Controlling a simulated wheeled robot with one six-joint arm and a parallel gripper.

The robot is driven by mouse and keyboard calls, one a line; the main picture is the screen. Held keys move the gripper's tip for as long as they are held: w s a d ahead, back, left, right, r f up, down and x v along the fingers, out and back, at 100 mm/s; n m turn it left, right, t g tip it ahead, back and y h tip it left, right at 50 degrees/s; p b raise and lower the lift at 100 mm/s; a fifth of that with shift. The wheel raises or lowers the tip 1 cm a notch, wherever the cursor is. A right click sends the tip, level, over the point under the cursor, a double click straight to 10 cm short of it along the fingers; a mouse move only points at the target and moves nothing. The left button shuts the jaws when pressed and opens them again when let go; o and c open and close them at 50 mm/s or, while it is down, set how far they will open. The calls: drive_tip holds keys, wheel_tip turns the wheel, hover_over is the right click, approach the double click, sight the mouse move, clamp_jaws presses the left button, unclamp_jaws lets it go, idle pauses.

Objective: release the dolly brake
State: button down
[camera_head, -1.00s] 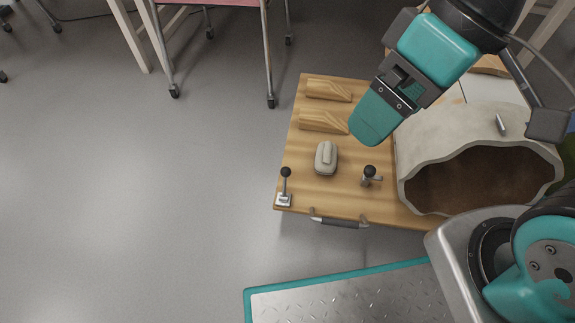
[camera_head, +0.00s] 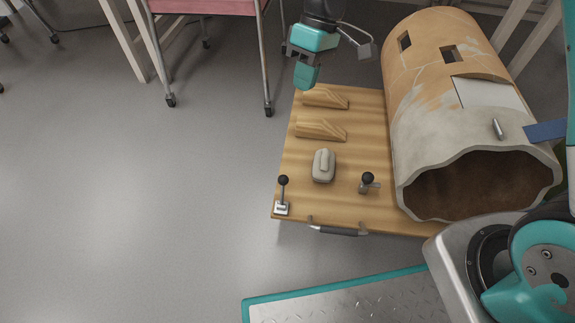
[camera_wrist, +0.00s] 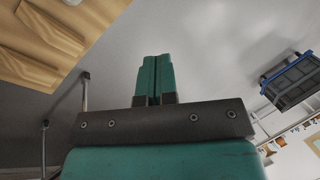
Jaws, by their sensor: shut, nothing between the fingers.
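The dolly (camera_head: 350,205) is a wooden board with a dark handle bar (camera_head: 338,230) on its front edge. A lever with a black ball knob (camera_head: 283,181) stands upright on a small metal base at its front left corner. A second black-knobbed fitting (camera_head: 368,179) with a short side pin stands further right. Which one is the brake is not marked. My gripper (camera_head: 305,84) is above the board's far left edge, well away from both knobs. In the wrist view its teal fingers (camera_wrist: 154,80) are together and empty.
A large broken clay vessel (camera_head: 450,110) lies on the dolly's right side. Two wooden wedges (camera_head: 322,130) and a grey block (camera_head: 323,166) sit on the left part. A pink-topped trolley (camera_head: 205,6) stands behind. The floor to the left is clear.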

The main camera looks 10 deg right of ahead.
sight(283, 191)
drive_tip(key=w+f+g, duration=0.1)
drive_tip(key=w+f, duration=0.2)
drive_tip(key=f, duration=0.6)
drive_tip(key=w+f+n, duration=0.1)
drive_tip(key=w+f, duration=0.2)
drive_tip(key=f, duration=0.6)
drive_tip(key=shift+w+d+f+n+g+h, duration=0.2)
drive_tip(key=shift+w+f+n+g+h, duration=0.1)
drive_tip(key=shift+f+g+h, duration=0.1)
drive_tip(key=b+x, duration=0.6)
drive_tip(key=x, duration=0.4)
drive_tip(key=shift+f, duration=0.3)
drive_tip(key=shift+s+a+r+b, duration=0.2)
drive_tip(key=shift+s+a+b, duration=0.2)
drive_tip(key=shift+s, duration=0.2)
drive_tip(key=shift+s+a+r+b, duration=0.2)
drive_tip(key=shift+s+a+b, duration=0.1)
drive_tip(key=shift+s+b, duration=0.2)
drive_tip(key=shift+s+a+r, duration=0.15)
drive_tip(key=shift+s, duration=0.2)
drive_tip(key=shift+s+a+r, duration=0.15)
drive_tip(key=shift+s+r, duration=0.05)
drive_tip(key=shift+s, duration=0.15)
drive_tip(key=shift+a, duration=0.1)
